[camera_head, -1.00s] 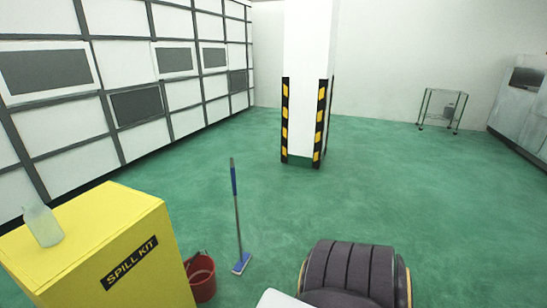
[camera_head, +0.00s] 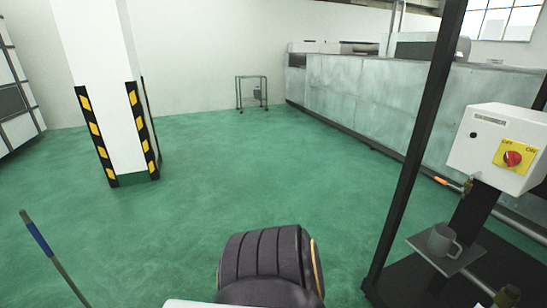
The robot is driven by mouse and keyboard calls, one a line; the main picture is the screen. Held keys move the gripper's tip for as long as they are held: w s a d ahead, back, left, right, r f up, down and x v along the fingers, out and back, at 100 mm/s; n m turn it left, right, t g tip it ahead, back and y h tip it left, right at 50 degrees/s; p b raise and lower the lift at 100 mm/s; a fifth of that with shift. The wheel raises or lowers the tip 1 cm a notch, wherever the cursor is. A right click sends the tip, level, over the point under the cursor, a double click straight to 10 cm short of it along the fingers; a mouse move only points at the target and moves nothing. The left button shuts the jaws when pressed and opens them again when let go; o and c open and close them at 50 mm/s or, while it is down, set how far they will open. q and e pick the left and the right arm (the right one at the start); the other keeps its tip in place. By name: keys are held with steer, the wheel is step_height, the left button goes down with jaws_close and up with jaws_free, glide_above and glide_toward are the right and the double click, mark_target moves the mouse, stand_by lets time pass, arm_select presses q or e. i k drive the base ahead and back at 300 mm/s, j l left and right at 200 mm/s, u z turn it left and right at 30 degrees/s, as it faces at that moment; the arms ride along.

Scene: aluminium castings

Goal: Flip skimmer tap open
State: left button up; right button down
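I cannot surely make out a skimmer tap. At the right, a pipe (camera_head: 520,229) runs along the machine stand, with a small brass-coloured fitting (camera_head: 467,186) and a small orange piece (camera_head: 440,181) near its left end. Whether either belongs to the tap, and how it is turned, is too small to tell. Neither of my grippers is in view. A dark ribbed part of my own body shows at the bottom middle.
A white box (camera_head: 490,137) with a red rotary switch (camera_head: 512,158) is on the right, above a small shelf (camera_head: 425,247) holding a grey mug (camera_head: 441,240). A black post (camera_head: 415,150) stands left of it. A striped pillar (camera_head: 105,80) is at left. Green floor between is clear.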

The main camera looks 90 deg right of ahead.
mark_target(448, 184)
steer(key=z, duration=4.25)
